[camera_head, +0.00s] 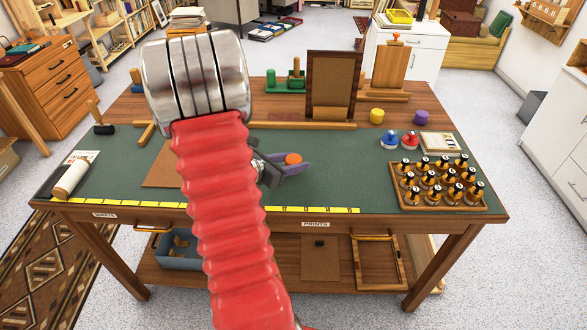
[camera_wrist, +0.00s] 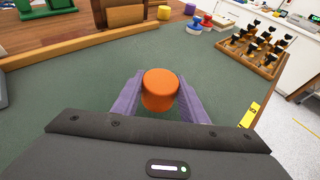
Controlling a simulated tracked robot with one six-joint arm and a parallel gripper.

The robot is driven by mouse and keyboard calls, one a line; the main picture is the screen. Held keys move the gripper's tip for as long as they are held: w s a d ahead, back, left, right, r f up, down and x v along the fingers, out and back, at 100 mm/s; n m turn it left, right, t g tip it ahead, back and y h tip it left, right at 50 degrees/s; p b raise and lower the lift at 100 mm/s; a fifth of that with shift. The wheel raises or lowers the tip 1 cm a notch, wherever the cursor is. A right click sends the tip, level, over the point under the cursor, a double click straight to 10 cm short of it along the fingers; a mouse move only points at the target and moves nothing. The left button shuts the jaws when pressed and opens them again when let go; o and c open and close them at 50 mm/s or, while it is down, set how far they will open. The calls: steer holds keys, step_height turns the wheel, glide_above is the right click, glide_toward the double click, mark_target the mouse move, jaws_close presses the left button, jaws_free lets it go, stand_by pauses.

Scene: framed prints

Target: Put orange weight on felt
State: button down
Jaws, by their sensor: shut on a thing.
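The orange weight (camera_wrist: 160,88) is a short cylinder held between the two purple fingers of my gripper (camera_wrist: 158,97) in the wrist view. My gripper is shut on it. In the head view the orange weight (camera_head: 293,159) shows at the fingertips of my gripper (camera_head: 292,165), over the green felt (camera_head: 330,185) that covers the bench top. I cannot tell whether the weight touches the felt or hangs just above it. My red arm hides part of the bench in the head view.
A yellow weight (camera_head: 376,116) and a purple weight (camera_head: 421,117) stand at the back right. Blue (camera_head: 389,140) and red (camera_head: 410,140) knobbed pieces stand near a wooden rack (camera_head: 440,185) of stamps. An upright frame (camera_head: 333,85) stands behind a wooden strip. Felt around the gripper is clear.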

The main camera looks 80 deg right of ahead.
steer(key=shift+f, duration=1.4)
steer(key=c, duration=1.1)
jaws_free()
steer(key=shift+f, duration=0.1)
steer(key=v, duration=1.2)
